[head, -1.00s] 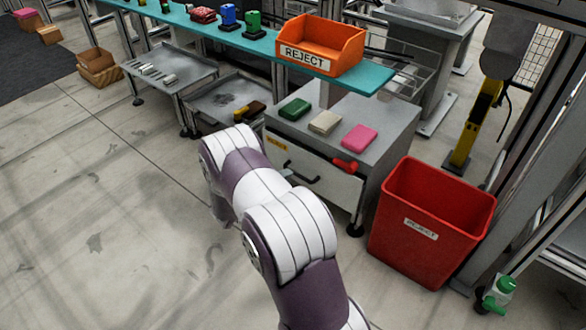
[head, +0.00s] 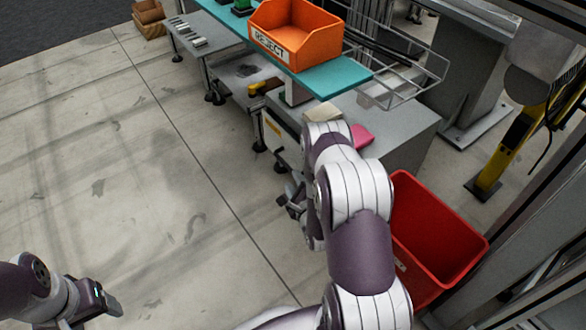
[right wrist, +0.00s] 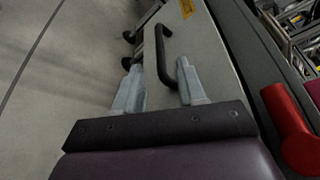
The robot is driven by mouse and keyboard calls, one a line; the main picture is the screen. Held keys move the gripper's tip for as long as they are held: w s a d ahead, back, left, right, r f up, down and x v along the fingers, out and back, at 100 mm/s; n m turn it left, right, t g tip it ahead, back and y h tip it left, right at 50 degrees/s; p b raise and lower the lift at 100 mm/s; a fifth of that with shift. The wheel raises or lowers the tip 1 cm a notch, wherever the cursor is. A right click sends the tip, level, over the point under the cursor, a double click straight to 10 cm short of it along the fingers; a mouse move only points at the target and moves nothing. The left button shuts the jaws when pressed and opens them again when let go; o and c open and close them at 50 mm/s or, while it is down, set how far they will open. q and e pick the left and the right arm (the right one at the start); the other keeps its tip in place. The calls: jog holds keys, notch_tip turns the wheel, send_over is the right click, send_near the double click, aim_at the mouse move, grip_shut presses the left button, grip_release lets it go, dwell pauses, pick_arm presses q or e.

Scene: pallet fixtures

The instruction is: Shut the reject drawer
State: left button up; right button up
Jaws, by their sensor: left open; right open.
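The reject drawer's pale front (head: 284,148) is on the grey cabinet (head: 405,128) in the head view, partly hidden by my right arm. In the right wrist view the drawer front (right wrist: 208,62) shows a black bar handle (right wrist: 162,55) and a yellow label. My right gripper (right wrist: 160,68) is open, with one finger on each side of the handle's near end; I cannot tell whether they touch it. It also shows in the head view (head: 290,200). How far the drawer stands out is unclear. My left gripper (head: 108,302) is open at the lower left, far from the drawer.
A red bin (head: 440,235) stands right of the cabinet, close to my right arm. An orange REJECT tray (head: 300,35) sits on the teal shelf (head: 335,78) above. A red part (right wrist: 288,125) lies right of my gripper. The floor at left is clear.

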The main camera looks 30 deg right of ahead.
aim_at(286, 166)
jog(key=b+x, duration=0.4)
jog(key=x, duration=0.4)
jog(key=shift+w+f, duration=0.15)
jog(key=shift+w, duration=0.05)
pick_arm(q)
notch_tip(286, 166, down, 5)
jog(key=shift+f, duration=0.1)
pick_arm(e)
grip_shut()
